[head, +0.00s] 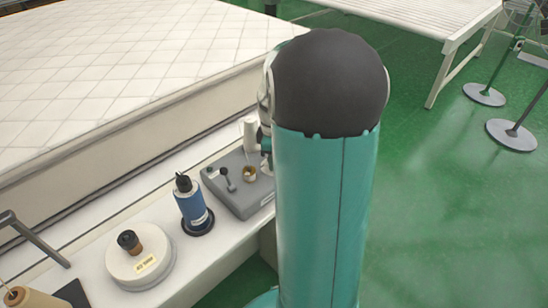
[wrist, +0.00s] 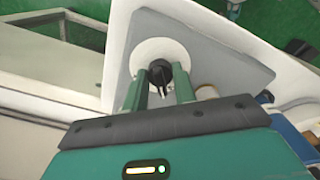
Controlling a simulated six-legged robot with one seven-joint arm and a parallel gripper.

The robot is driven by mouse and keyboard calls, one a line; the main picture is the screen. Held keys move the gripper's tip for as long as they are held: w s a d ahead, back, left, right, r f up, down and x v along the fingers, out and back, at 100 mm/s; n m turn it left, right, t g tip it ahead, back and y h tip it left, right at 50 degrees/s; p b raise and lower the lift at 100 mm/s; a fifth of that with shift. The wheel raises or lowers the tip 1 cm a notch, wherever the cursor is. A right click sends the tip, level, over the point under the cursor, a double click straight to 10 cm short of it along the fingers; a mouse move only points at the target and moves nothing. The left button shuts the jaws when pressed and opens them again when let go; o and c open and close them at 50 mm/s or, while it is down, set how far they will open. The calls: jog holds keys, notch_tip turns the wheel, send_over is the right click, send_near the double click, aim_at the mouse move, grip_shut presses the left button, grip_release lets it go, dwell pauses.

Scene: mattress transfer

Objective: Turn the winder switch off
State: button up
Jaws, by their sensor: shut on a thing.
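The grey winder box (head: 232,196) stands on the white bench, with a small lever, a brass-coloured piece and a white cone on or beside it. In the wrist view the grey top (wrist: 225,48) carries a round white disc with a black switch knob (wrist: 160,70) at its middle. My gripper (wrist: 161,78) has its two green fingers on either side of this knob, shut on it. The exact finger contact is hard to see. In the head view my arm hides most of the gripper and the knob.
A blue bottle (head: 190,203) and a white round base with a brown knob (head: 141,263) stand left of the winder. A quilted mattress (head: 130,60) lies behind. Stanchions (head: 484,94) stand on the green floor at right.

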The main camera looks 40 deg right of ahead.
jog(key=shift+n, duration=1.1)
jog(key=o, duration=1)
jog(key=shift+r, duration=0.1)
notch_tip(320, 180, up, 14)
